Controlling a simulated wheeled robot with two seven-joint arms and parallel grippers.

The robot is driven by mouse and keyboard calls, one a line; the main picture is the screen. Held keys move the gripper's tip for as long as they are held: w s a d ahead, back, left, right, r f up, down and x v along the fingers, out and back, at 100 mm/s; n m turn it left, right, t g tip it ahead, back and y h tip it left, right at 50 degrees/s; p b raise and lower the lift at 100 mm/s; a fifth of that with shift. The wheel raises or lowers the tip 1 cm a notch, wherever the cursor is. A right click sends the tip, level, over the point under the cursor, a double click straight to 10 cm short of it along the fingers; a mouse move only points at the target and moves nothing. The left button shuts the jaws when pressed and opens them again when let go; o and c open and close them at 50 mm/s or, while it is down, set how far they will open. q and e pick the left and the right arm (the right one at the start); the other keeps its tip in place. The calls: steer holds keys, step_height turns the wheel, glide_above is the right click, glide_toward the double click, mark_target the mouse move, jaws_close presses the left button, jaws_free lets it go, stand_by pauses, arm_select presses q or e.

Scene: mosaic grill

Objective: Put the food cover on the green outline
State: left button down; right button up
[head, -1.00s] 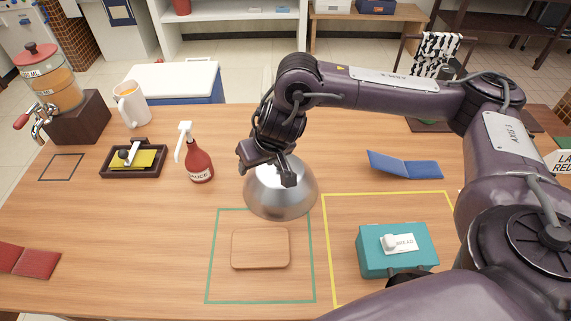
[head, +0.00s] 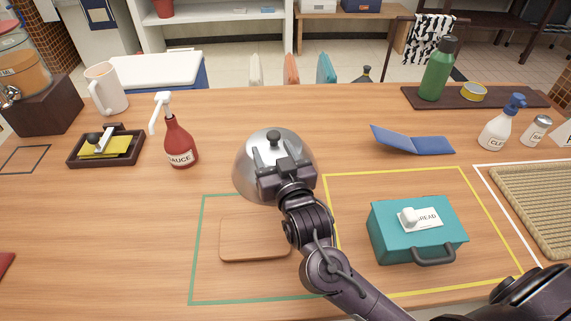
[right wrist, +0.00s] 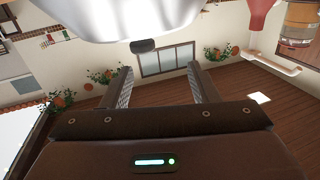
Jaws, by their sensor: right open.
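The food cover (head: 243,170) is a silver dome with a black knob on top. It stands at the far edge of the green outline (head: 197,245), overlapping its upper right side in the head view. My right gripper (head: 281,166) is at the near side of the dome, just below the knob. It is open, its two fingers apart. In the right wrist view the dome (right wrist: 120,15) and knob (right wrist: 143,46) show beyond the fingertips (right wrist: 160,72), with nothing between the fingers. A wooden board (head: 250,240) lies inside the green outline. My left gripper is not in view.
A teal bread box (head: 415,235) sits in the yellow outline (head: 480,210) on the right. A red sauce bottle (head: 179,142) and a dark tray (head: 80,160) stand left. A blue folded item (head: 412,145) lies right of the cover.

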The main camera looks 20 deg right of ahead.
mark_target(275, 140)
steer(key=shift+s+d+f+h, duration=0.25)
steer(key=shift+d+f+h, duration=0.4)
steer(key=shift+d, duration=0.25)
steer(key=shift+w+d+f, duration=0.1)
steer(key=shift+w+d, duration=0.1)
steer(key=shift+w, duration=0.05)
steer(key=w, duration=0.7)
steer(key=shift+w+p, duration=0.15)
steer(key=shift+p, duration=0.2)
steer(key=shift+c, duration=0.2)
jaws_close()
